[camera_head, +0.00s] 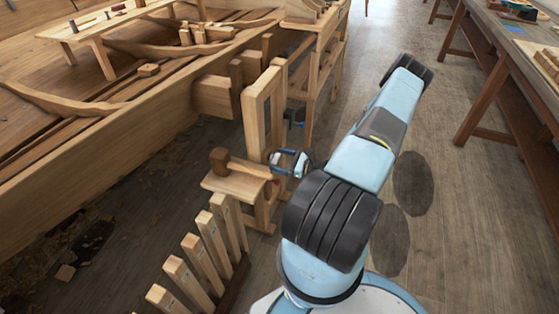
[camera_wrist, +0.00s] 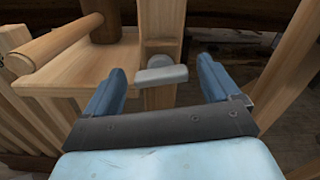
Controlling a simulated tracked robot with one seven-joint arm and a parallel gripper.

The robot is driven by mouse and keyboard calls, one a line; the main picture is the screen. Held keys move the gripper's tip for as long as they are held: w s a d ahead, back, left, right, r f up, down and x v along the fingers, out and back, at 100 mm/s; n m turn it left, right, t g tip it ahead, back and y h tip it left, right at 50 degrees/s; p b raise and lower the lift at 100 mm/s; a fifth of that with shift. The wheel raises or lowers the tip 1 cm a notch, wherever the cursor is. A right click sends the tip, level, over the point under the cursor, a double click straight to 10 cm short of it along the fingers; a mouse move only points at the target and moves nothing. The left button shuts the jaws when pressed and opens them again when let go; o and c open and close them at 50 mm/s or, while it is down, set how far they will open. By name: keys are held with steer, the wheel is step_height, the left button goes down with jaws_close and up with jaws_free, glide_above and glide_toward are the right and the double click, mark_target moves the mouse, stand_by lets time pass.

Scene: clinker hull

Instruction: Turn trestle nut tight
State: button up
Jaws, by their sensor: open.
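The trestle nut (camera_wrist: 162,76) shows in the wrist view as a grey piece with a flat bar lying nearly level and a rounded part behind it. It sits on the face of an upright wooden post (camera_wrist: 160,22). My gripper (camera_wrist: 161,69) is open, one blue finger on each side of the nut, with a gap on both sides. In the head view my gripper (camera_head: 289,163) is beside the wooden trestle frame (camera_head: 251,122) next to the hull. The nut cannot be made out in the head view.
A wooden mallet (camera_head: 220,160) lies on a small wooden stand (camera_head: 232,187) left of my gripper. Several upright wooden pieces (camera_head: 198,262) stand in a row in front of it. The hull (camera_head: 120,130) fills the left. The floor aisle (camera_head: 450,190) on the right is clear.

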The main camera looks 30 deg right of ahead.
steer(key=shift+w+a, duration=0.1)
steer(key=c, duration=1.1)
